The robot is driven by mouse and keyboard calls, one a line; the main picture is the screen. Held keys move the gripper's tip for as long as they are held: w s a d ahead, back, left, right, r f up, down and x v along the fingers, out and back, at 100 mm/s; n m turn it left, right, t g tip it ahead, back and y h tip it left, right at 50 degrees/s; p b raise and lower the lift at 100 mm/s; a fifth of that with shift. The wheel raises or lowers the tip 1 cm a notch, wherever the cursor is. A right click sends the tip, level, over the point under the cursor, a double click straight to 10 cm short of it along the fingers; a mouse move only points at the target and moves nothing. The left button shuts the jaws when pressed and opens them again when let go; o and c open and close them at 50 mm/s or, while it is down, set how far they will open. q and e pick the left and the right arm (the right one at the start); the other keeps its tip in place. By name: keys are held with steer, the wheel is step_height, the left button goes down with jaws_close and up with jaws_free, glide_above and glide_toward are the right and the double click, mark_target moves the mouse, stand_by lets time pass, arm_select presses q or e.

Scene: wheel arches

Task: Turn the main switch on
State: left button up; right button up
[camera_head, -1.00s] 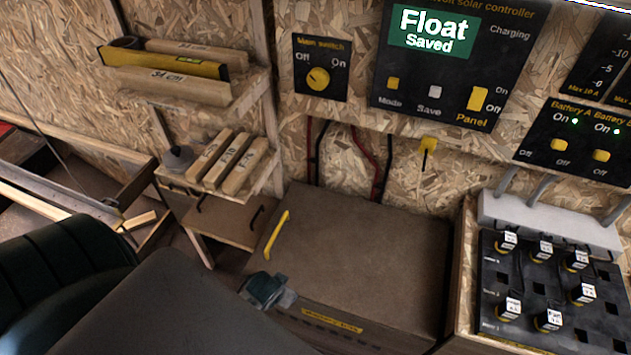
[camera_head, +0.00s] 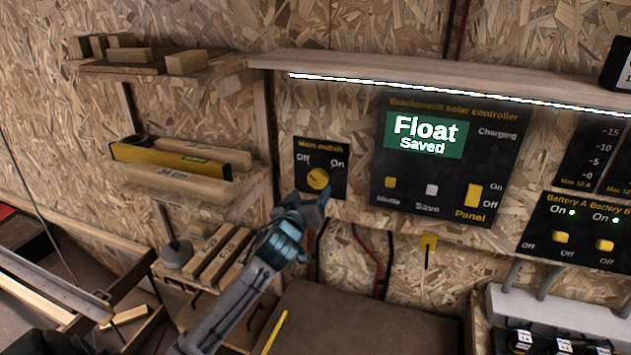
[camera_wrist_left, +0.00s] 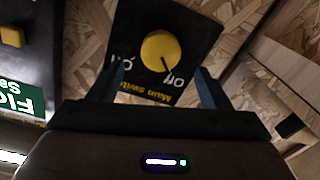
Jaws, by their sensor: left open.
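The main switch is a black plate (camera_head: 336,157) on the chipboard wall with a round yellow knob (camera_head: 318,178). The dark line on the knob points toward the Off label. In the left wrist view the knob (camera_wrist_left: 160,50) appears upside down, its line also toward Off. My left gripper (camera_head: 306,199) is open just below and in front of the plate in the head view. In the left wrist view its two fingers (camera_wrist_left: 160,82) stand apart on either side of the plate's lower part, with nothing between them in their grip. My right gripper is not in view.
The solar controller panel (camera_head: 446,150), reading Float and Saved, is right of the switch. Shelves with wood blocks (camera_head: 200,266) and a yellow level (camera_head: 170,160) are on the left. A wooden shelf (camera_head: 430,80) with a light strip runs above. A brown cabinet (camera_head: 365,325) stands below.

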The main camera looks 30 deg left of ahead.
mark_target(317, 182)
arm_select(q)
steer(key=p+x, duration=0.1)
steer(key=x, duration=0.3)
steer(key=shift+w+a, duration=0.1)
steer(key=shift+w, duration=0.15)
steer(key=shift+w+a, duration=0.15)
steer(key=shift+w, duration=0.5)
steer(key=shift+c, duration=0.6)
steer(key=c, duration=0.9)
steer(key=shift+o, duration=0.2)
